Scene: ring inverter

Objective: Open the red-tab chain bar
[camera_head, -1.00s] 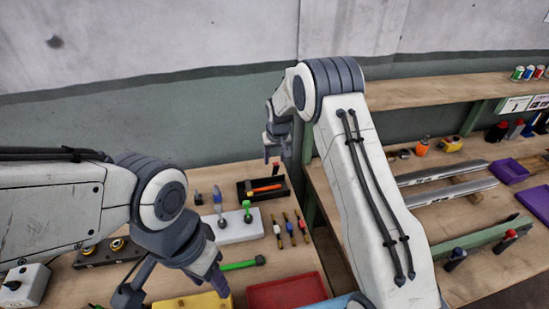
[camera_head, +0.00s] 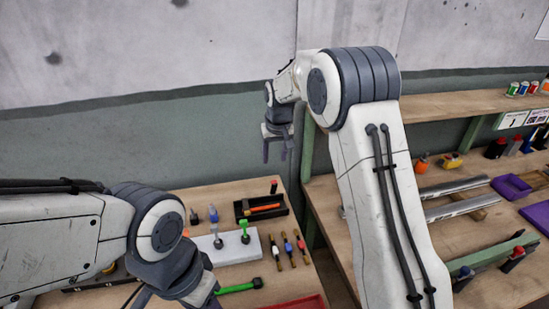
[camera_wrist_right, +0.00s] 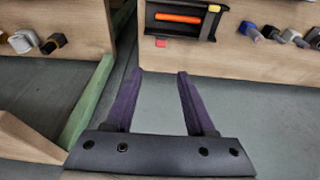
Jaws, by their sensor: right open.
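Three short thin bars with coloured bands lie side by side on the left bench. The right one (camera_head: 302,246) has a red band; I cannot tell whether it is the chain bar. My right gripper (camera_head: 277,152) hangs open and empty beyond the bench's back right corner, fingers down. In the right wrist view its two purple fingers (camera_wrist_right: 159,88) are well apart, with only grey floor between them. My left gripper (camera_head: 180,292) is at the lower left, low over the left bench and partly cut off; its jaws do not show clearly.
A black tray (camera_head: 243,215) with an orange-handled tool is near the back of the left bench (camera_head: 232,192). A small red thing (camera_head: 273,186) stands behind it. A white block (camera_head: 228,249) holds upright tools. The right bench (camera_head: 440,240) carries long grey bars (camera_head: 455,208) and purple trays.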

